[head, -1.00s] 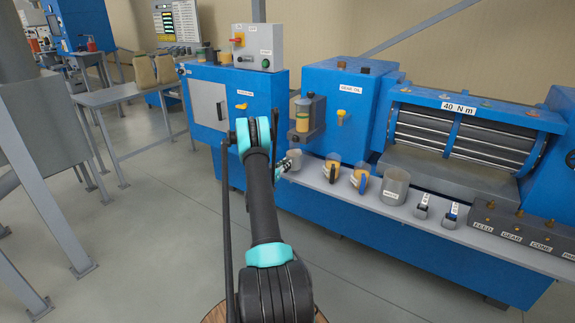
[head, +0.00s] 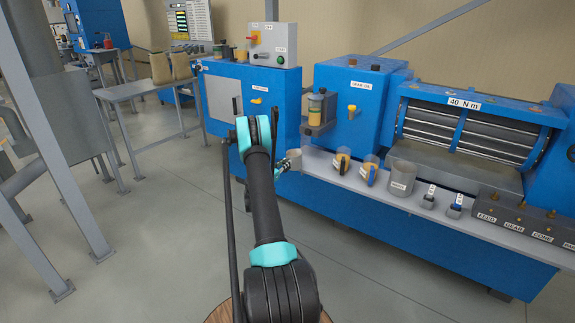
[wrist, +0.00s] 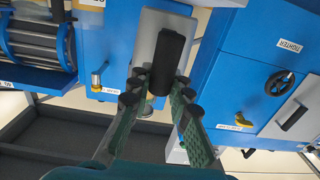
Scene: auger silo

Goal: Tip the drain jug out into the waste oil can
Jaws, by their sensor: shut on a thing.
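The drain jug is small and grey. In the head view the jug (head: 293,159) shows beside my forearm, at the left end of the shelf. My gripper (head: 282,165) is mostly hidden there behind my arm. In the wrist view my gripper (wrist: 158,88) has its fingers closed around the jug's black handle (wrist: 172,62), with the grey jug body (wrist: 150,35) behind it. The jug's contents are not visible. The waste oil can (head: 401,180) is a grey open cylinder labelled as waste, standing on the shelf to the right, apart from the jug.
Small blocks (head: 453,210) lie right of the can. The blue gear oil cabinet (head: 350,95) rises behind.

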